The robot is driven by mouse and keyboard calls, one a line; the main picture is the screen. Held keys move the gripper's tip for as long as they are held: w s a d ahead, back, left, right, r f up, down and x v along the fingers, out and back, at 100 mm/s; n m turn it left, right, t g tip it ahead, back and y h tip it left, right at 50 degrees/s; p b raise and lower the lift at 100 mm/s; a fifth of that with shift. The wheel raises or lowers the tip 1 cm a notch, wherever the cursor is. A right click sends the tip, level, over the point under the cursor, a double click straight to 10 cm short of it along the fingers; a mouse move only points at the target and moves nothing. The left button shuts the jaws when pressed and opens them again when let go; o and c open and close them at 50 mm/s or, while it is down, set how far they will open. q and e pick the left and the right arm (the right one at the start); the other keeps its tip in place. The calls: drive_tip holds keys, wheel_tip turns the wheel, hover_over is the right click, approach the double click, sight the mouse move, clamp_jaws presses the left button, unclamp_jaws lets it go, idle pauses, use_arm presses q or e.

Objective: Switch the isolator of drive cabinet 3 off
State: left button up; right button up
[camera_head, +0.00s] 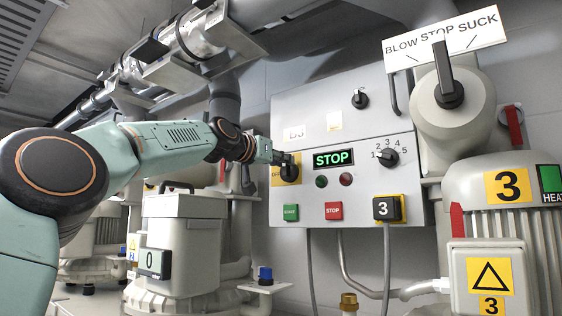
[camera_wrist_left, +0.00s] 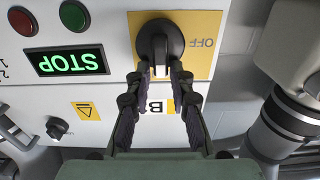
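The isolator of drive cabinet 3 is a black rotary handle (camera_head: 290,172) on a yellow plate at the left of the grey cabinet (camera_head: 350,120). In the left wrist view, which is upside down, the black handle (camera_wrist_left: 159,42) sits on the yellow plate (camera_wrist_left: 203,28), with OFF printed to one side of it. Its grip bar stands upright, not turned towards OFF. My left gripper (camera_wrist_left: 160,72) is open, with a fingertip on each side of the grip bar's end; I cannot tell whether they touch it. In the head view the left gripper (camera_head: 279,157) partly covers the plate.
The cabinet also has a lit STOP display (camera_head: 333,159), a numbered selector (camera_head: 390,157), green (camera_head: 291,212) and red (camera_head: 333,211) buttons and a black switch marked 3 (camera_head: 386,208). A blower marked 3 (camera_head: 509,186) stands right. Pipes run above my left arm.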

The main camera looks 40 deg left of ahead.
sight(280, 173)
use_arm(q)
drive_tip(key=shift+s, duration=0.15)
clamp_jaws()
drive_tip(key=shift+a, duration=0.1)
drive_tip(key=shift+s+a+f+n+b, duration=0.15)
drive_tip(key=shift+a+f+n, duration=0.25)
drive_tip(key=shift+n, duration=2.6)
drive_tip(key=shift+w+a+f+n+b, duration=0.15)
drive_tip(key=shift+a+f+n, duration=0.3)
drive_tip(key=shift+n, duration=2.55)
drive_tip(key=shift+s+a+f+n+b, duration=0.2)
drive_tip(key=shift+a+f+n, duration=0.2)
drive_tip(key=shift+n, duration=2.6)
drive_tip(key=shift+w, duration=0.1)
